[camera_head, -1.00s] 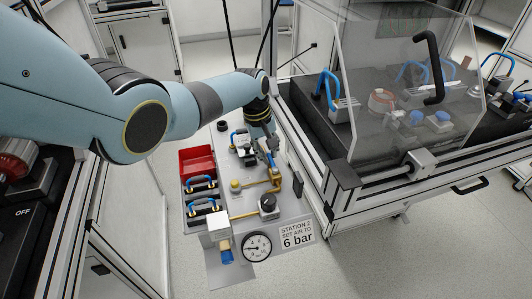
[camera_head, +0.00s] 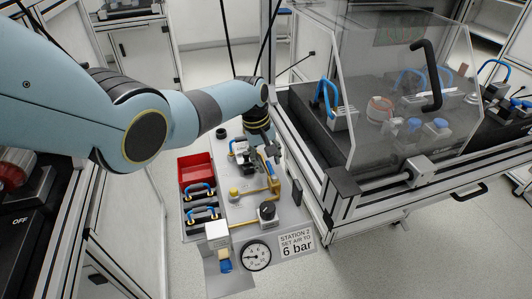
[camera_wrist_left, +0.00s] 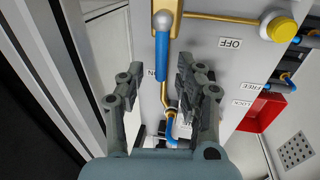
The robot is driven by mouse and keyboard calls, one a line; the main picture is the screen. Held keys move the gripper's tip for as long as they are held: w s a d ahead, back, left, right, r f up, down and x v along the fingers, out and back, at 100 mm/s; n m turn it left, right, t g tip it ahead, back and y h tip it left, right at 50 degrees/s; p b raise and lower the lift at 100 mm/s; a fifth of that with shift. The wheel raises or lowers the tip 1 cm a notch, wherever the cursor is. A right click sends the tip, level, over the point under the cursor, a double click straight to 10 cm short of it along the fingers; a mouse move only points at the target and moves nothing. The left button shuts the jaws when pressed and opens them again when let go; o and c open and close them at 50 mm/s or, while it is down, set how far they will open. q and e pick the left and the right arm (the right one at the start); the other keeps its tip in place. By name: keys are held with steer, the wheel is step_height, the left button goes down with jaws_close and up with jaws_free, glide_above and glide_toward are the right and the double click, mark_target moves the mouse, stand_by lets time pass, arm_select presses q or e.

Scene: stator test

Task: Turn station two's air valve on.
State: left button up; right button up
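Station two's air valve shows in the left wrist view as a brass body (camera_wrist_left: 178,12) with a blue lever (camera_wrist_left: 161,58). The lever runs in line with the pipe, beside a partly hidden label ending in N; the OFF label (camera_wrist_left: 230,43) is off to the right. My left gripper (camera_wrist_left: 158,80) is open, its fingers apart on either side of the lever's end, with no clear contact. In the head view my left gripper (camera_head: 267,148) hangs over the far part of the panel, the blue lever (camera_head: 273,152) beside it. My right gripper is not in view.
The station panel (camera_head: 240,210) bears a dark knob (camera_head: 267,211), a pressure gauge (camera_head: 256,256) and a "6 bar" sign (camera_head: 297,244). A red bin (camera_head: 196,168) and blue-handled parts line its left side. A bench with a clear guard (camera_head: 400,90) stands close on the right.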

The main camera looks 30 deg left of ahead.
arm_select(q)
step_height(320, 180, up, 12)
steer(key=s+a, duration=0.1)
steer(key=shift+s+a+f, duration=0.2)
steer(key=shift+s+a, duration=0.05)
steer(key=shift+s, duration=0.15)
stand_by(0.4)
